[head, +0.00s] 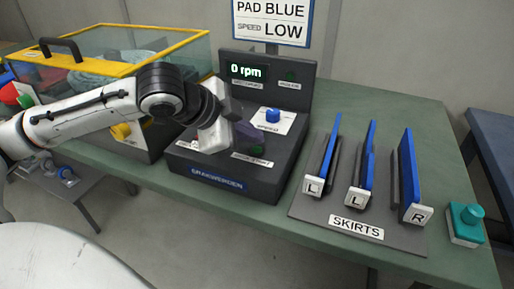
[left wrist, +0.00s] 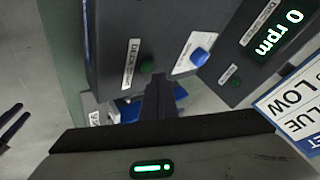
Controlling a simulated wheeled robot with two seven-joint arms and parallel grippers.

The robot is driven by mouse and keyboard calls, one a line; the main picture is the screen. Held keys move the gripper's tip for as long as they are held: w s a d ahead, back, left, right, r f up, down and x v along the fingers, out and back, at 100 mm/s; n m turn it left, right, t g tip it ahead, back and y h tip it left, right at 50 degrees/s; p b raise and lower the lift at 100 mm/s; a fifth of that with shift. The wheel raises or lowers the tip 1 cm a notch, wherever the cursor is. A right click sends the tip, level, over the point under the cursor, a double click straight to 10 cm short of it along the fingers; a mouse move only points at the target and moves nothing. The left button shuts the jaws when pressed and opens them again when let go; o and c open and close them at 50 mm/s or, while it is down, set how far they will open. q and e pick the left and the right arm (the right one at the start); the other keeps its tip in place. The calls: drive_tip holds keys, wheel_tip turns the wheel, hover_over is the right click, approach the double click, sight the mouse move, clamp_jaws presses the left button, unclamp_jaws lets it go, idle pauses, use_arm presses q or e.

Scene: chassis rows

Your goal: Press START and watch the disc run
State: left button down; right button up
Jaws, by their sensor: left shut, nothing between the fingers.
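The dark control box (head: 215,185) stands on the green bench. Its display (head: 247,72) reads 0 rpm and also shows in the left wrist view (left wrist: 272,33). A dark green button (head: 258,150) sits by a label near the box's front edge; it also shows in the left wrist view (left wrist: 147,66). My left gripper (head: 250,135) is shut and empty, its fingertips close to the button. I cannot tell whether they touch it. The disc (head: 110,68) is pale greenish, seen through the clear case with yellow edges. My right gripper is out of view.
A blue knob (head: 272,115) sits behind the button. A sign (head: 272,18) reads PAD BLUE, SPEED LOW. A SKIRTS rack (head: 357,228) with upright blue pieces stands to the right. A teal button unit (head: 466,222) is at the bench's right end.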

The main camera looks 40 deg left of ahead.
use_arm(q)
drive_tip(key=shift+f, duration=0.1)
drive_tip(key=shift+f, duration=0.35)
